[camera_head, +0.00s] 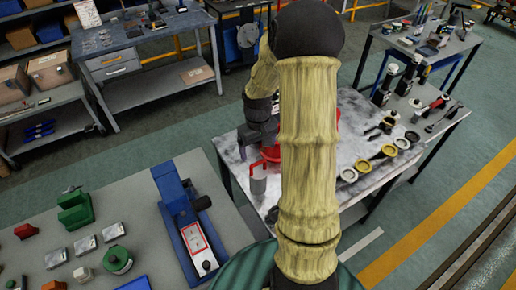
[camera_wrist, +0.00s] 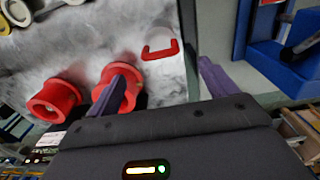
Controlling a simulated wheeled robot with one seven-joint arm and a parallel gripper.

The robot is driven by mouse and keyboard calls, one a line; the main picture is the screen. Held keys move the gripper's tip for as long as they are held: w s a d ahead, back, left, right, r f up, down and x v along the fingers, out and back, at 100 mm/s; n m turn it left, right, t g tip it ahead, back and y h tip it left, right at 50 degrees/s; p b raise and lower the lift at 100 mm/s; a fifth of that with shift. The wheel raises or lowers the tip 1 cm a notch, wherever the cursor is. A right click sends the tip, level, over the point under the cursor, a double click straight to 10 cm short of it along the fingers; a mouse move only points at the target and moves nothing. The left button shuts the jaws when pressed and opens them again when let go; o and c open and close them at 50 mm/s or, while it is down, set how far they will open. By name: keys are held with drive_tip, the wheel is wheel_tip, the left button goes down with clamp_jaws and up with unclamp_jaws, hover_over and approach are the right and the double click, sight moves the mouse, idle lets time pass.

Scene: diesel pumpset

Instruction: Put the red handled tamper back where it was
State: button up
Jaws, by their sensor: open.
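My gripper (camera_wrist: 162,68) is open and empty, with its two purple fingers spread apart. In the head view my gripper (camera_head: 250,150) is over the near left part of the grey-white worktable (camera_head: 232,150). A grey cylinder (camera_head: 258,184) with a red bracket-shaped handle stands near that table's edge. In the wrist view a red bracket-shaped handle (camera_wrist: 160,51) shows between and beyond the fingertips. A round red piece (camera_wrist: 130,92) is partly behind the left finger, and another (camera_wrist: 53,101) lies further left. I cannot tell which red item is the tamper.
Portafilter-like tools (camera_head: 382,154) and dark canisters (camera_head: 408,75) stand on the table's right side. A blue machine (camera_head: 183,215) stands on the near left bench (camera_head: 140,190). My arm hides the table's middle.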

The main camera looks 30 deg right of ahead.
drive_tip(key=s+a+r+t, duration=0.2)
drive_tip(key=s+a+r, duration=0.6)
drive_tip(key=s+a, duration=0.4)
drive_tip(key=shift+s+a, duration=0.15)
drive_tip(key=shift+a, duration=0.55)
drive_tip(key=shift+r, duration=0.15)
